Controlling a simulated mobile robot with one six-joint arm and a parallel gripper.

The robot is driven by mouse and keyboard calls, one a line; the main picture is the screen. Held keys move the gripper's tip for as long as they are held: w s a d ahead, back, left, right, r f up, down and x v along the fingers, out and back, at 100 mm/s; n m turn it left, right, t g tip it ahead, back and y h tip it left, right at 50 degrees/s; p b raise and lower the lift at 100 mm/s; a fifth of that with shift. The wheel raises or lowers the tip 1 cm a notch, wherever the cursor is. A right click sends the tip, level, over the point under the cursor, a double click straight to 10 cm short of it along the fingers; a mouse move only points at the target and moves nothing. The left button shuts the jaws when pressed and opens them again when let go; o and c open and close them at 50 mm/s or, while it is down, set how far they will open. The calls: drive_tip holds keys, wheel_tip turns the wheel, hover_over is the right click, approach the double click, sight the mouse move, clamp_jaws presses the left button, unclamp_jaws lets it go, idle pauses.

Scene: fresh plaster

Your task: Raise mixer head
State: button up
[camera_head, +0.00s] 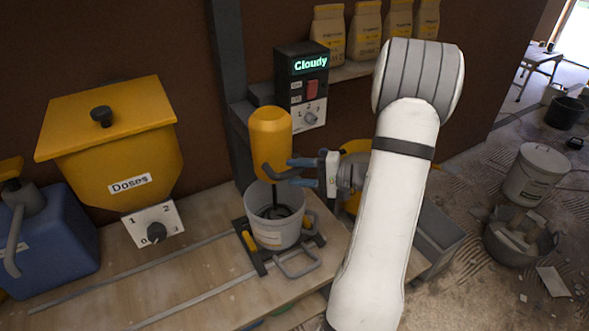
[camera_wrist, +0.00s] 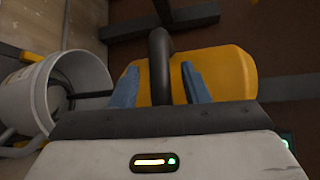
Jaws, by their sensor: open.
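The mixer head (camera_head: 270,140) is a yellow rounded body with a dark handle (camera_head: 280,174) at its lower front, carried by a dark column (camera_head: 232,90). Its dark shaft reaches down into the grey-white bucket (camera_head: 276,228) below it. My gripper (camera_head: 291,173) is open, its blue fingers at the handle. In the wrist view, the dark handle (camera_wrist: 160,66) stands between the two blue fingers (camera_wrist: 158,86), with the yellow mixer head (camera_wrist: 230,72) behind. The bucket (camera_wrist: 40,98) shows at the left there. I cannot tell whether the fingers touch the handle.
A control box (camera_head: 301,85) reading "Cloudy" stands behind the mixer. A yellow "Doses" hopper (camera_head: 112,140) with a dial and a blue jug (camera_head: 45,237) are at the left. Bags (camera_head: 366,32) line a shelf. The workbench (camera_head: 195,275) has rails and free room at the front.

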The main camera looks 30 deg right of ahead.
drive_tip(key=shift+w+a+f, duration=0.1)
drive_tip(key=shift+w+a, duration=0.4)
drive_tip(key=shift+a, duration=0.05)
clamp_jaws()
drive_tip(key=shift+d, duration=0.1)
